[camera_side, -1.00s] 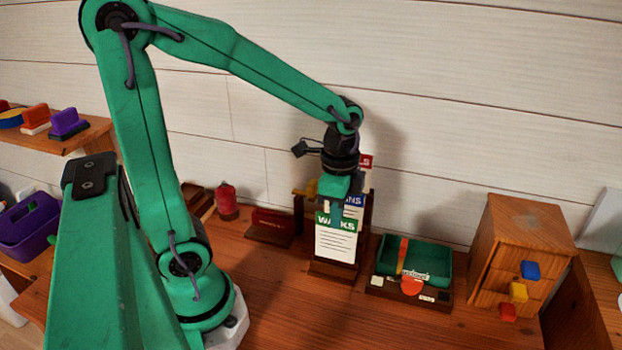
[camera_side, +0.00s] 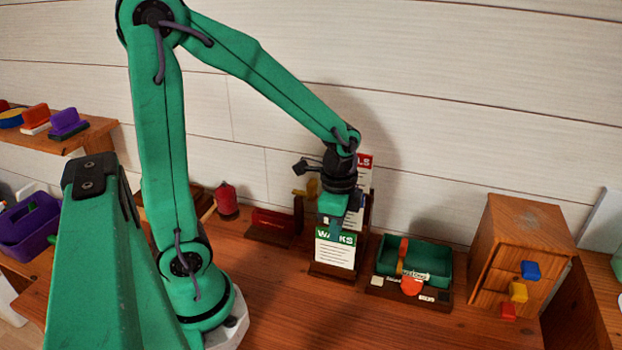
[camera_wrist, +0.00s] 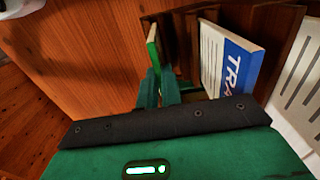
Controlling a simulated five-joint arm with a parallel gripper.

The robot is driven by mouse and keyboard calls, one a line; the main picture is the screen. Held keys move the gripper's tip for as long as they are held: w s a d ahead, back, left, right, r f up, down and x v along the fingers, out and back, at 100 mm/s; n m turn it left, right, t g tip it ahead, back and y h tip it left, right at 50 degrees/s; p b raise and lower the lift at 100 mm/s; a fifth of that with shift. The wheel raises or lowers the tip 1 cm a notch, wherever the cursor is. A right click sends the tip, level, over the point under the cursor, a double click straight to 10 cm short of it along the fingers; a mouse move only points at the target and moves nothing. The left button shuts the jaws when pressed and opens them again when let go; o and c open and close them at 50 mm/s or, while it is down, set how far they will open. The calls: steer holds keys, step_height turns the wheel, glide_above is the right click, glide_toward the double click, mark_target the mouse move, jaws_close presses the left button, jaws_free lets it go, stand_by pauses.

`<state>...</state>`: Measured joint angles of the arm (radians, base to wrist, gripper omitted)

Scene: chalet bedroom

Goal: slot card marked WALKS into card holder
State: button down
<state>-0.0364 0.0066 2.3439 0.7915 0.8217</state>
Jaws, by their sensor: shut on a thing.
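The WALKS card (camera_side: 335,249) is white with a green header and printed lines, upright and facing the side camera. My gripper (camera_side: 337,222) is shut on its top edge. In the wrist view my fingers (camera_wrist: 160,88) meet at the card, which shows only as a thin green-and-white edge (camera_wrist: 153,50). The dark wooden card holder (camera_side: 330,273) stands on the desk; the card's lower edge is at its front slot. How deep it sits there I cannot tell. A blue-headed card (camera_wrist: 230,62) and a red-headed card (camera_side: 365,161) stand behind in the holder.
Right of the holder is a green tray (camera_side: 441,258) with small items before it, then a wooden drawer cabinet (camera_side: 520,235). A dark red block (camera_side: 270,220) and a red spool-like object (camera_side: 226,200) stand to the left. The front desk is clear.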

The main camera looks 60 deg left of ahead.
steer(key=c, duration=2)
jaws_free()
steer(key=shift+f, duration=0.15)
steer(key=o, duration=0.4)
step_height(320, 180, up, 12)
steer(key=shift+r, duration=0.2)
